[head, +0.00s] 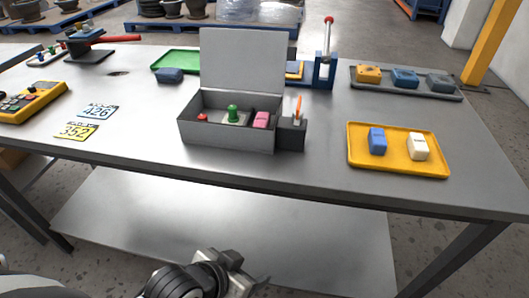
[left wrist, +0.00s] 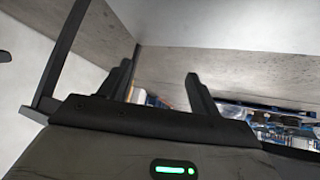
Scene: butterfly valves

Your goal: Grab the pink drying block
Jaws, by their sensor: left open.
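The pink block (head: 261,119) sits inside an open grey metal box (head: 228,138) on the table, at the right end of the box; its lower part is hidden by the front wall. My left gripper (head: 258,284) is low at the bottom of the head view, in front of and below the table, well away from the block. In the left wrist view its two dark fingers (left wrist: 160,84) stand apart with nothing between them. My right gripper is not in view.
A green-knobbed piece (head: 233,114) and a red piece (head: 202,118) share the box. The raised lid (head: 242,60) stands behind. A dark holder (head: 291,134) adjoins the box's right side. A yellow tray (head: 398,168) with blue and white blocks lies right.

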